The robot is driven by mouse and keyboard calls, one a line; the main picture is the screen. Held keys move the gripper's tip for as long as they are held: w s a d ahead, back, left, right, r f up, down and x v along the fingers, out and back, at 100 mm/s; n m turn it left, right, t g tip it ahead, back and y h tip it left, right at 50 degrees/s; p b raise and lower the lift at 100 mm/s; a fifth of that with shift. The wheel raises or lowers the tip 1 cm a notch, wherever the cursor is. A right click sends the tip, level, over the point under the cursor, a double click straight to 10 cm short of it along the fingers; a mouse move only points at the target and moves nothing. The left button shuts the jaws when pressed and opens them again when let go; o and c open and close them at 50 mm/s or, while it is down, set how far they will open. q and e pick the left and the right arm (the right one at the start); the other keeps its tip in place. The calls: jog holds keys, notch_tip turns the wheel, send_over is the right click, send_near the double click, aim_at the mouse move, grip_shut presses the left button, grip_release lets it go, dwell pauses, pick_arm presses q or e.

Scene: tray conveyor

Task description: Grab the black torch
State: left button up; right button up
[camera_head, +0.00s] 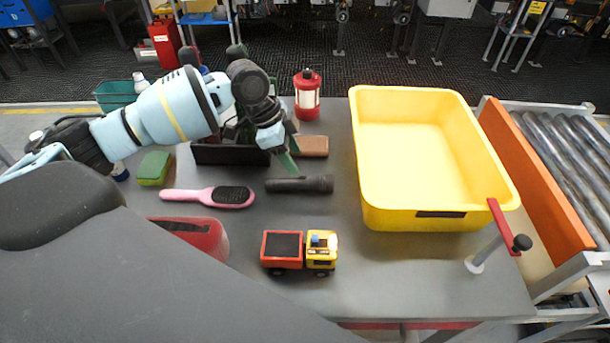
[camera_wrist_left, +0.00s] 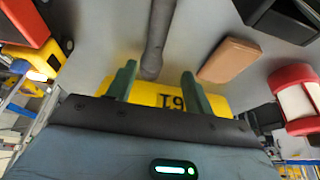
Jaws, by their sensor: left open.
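The black torch (camera_head: 300,184) lies on its side on the grey table, with its wider head to the right in the head view. It also shows in the left wrist view (camera_wrist_left: 158,35) as a dark cylinder at the top centre, its near end close to the gap between the fingers. My left gripper (camera_head: 291,160) is above the table, just behind the torch, with its green fingers pointing down. In the left wrist view its two fingers (camera_wrist_left: 157,82) stand apart with nothing held between them. My right gripper is not in view.
A pink hairbrush (camera_head: 212,196) lies left of the torch, a brown block (camera_head: 312,146) behind it, and a toy truck (camera_head: 283,251) in front. A red lantern (camera_head: 307,95) stands at the back. A yellow bin (camera_head: 489,184) fills the right side beside the roller conveyor (camera_head: 570,155).

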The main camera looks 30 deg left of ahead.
aim_at(303, 179)
pick_arm(q)
jog(key=shift+s+d+f, duration=0.1)
jog(key=shift+d+f, duration=0.1)
jog(key=shift+f, duration=0.1)
jog(key=shift+d+f, duration=0.15)
jog(key=shift+f, duration=0.3)
jog(key=shift+w+d+f, duration=0.15)
jog(key=shift+w+f, duration=0.05)
jog(key=shift+f, duration=0.25)
jog(key=f, duration=0.2)
jog(key=d+f, duration=0.1)
jog(key=f, duration=0.1)
jog(key=shift+s+d, duration=0.15)
jog(key=shift+d+f, duration=0.2)
jog(key=shift+f, duration=0.3)
grip_shut()
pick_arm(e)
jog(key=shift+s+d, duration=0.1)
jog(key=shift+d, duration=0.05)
pick_arm(q)
jog(key=shift+r, duration=0.1)
notch_tip(303, 179, up, 10)
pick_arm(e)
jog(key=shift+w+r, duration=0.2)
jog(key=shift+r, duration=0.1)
